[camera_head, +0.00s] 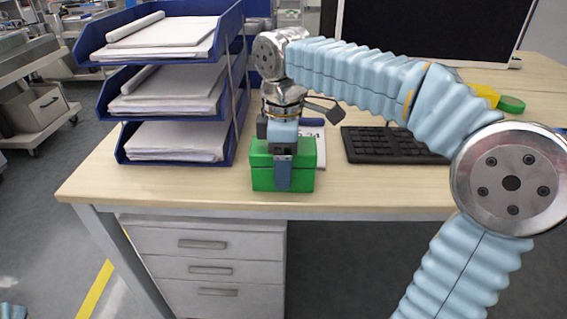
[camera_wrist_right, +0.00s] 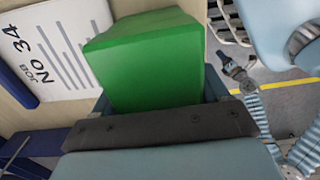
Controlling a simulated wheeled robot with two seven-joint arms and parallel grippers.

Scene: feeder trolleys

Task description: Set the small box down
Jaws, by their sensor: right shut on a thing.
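The small box is green. In the head view the box (camera_head: 261,179) is at the front of the desk, right of the paper trays, and looks upright. My right gripper (camera_head: 284,172) comes down over it and is shut on it, one finger showing on its front face. In the right wrist view the green box (camera_wrist_right: 150,65) fills the space between the fingers of my right gripper (camera_wrist_right: 160,100). I cannot tell whether the box's underside touches the desk top. My left gripper does not show.
The desk (camera_head: 350,189) has a blue tray stack (camera_head: 239,100) with papers at its left. A black keyboard (camera_head: 385,145) lies right of the box, below a monitor (camera_head: 430,30). A sheet marked "No 34" (camera_wrist_right: 55,50) lies beside the box. Drawers (camera_head: 205,265) stand underneath.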

